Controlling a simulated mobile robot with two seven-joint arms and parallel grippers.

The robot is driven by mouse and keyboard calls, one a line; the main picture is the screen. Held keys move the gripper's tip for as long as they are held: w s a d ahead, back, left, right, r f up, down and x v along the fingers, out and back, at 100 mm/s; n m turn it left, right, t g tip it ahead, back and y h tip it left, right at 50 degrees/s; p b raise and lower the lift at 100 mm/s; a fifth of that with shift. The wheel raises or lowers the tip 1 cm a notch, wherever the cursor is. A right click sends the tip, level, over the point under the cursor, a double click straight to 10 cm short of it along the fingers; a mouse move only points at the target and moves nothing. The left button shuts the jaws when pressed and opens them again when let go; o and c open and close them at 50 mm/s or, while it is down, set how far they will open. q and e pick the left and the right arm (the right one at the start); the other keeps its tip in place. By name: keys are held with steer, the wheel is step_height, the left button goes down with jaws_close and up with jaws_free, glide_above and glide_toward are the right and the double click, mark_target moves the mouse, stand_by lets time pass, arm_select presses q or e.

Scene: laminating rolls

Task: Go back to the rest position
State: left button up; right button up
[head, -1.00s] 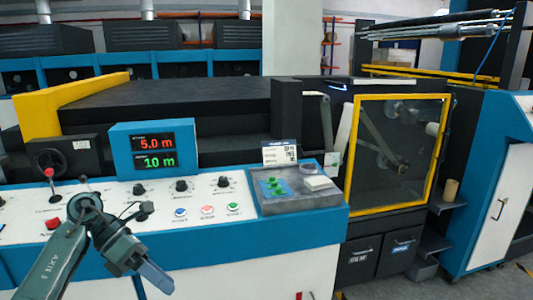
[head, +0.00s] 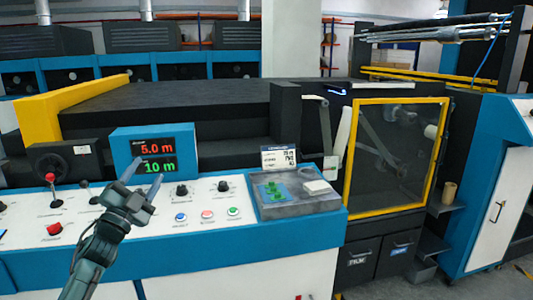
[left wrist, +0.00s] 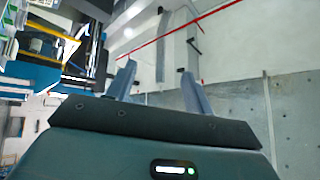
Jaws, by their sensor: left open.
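My left gripper (head: 142,179) is raised in front of the control panel in the head view, with its fingers pointing up toward the display. Its two fingers stand apart with nothing between them. In the left wrist view the same gripper (left wrist: 160,85) shows two spread, empty fingers against the grey floor and wall. The display (head: 157,152) reads 5.0 m in red and 10 m in green. My right gripper is in neither view.
The panel (head: 205,200) carries knobs, coloured buttons and a red-topped lever (head: 50,178). A grey tray (head: 300,207) holds green pieces and a white block. A yellow-framed window (head: 395,155) stands to the right. Open floor shows at the lower right.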

arm_select(q)
steer(key=w+a+f+n+g+y, duration=0.3)
steer(key=a+f+n+g+y, duration=0.35)
steer(key=f+n+y, duration=0.4)
steer(key=s+d+f+n+g+h, duration=0.1)
steer(key=s+d+f+h, duration=0.1)
steer(key=s+d+f, duration=0.5)
steer(key=s+d+f+g+h, duration=0.1)
steer(key=s+d+f+h, duration=0.15)
steer(key=s+f, duration=0.55)
steer(key=s+d+f+g+h, duration=0.1)
steer(key=s+d+f, duration=0.2)
steer(key=s, duration=0.5)
steer(key=s+d+f+g+h, duration=0.1)
steer(key=s+d+f, duration=0.3)
steer(key=s, duration=0.4)
steer(key=s+d+f+g, duration=0.1)
steer(key=s+d+f, duration=0.3)
steer(key=s, duration=0.4)
steer(key=shift+s+d+f+n+g+h, duration=0.15)
steer(key=shift+s+d+n+g+h, duration=0.2)
steer(key=shift+n+h, duration=0.1)
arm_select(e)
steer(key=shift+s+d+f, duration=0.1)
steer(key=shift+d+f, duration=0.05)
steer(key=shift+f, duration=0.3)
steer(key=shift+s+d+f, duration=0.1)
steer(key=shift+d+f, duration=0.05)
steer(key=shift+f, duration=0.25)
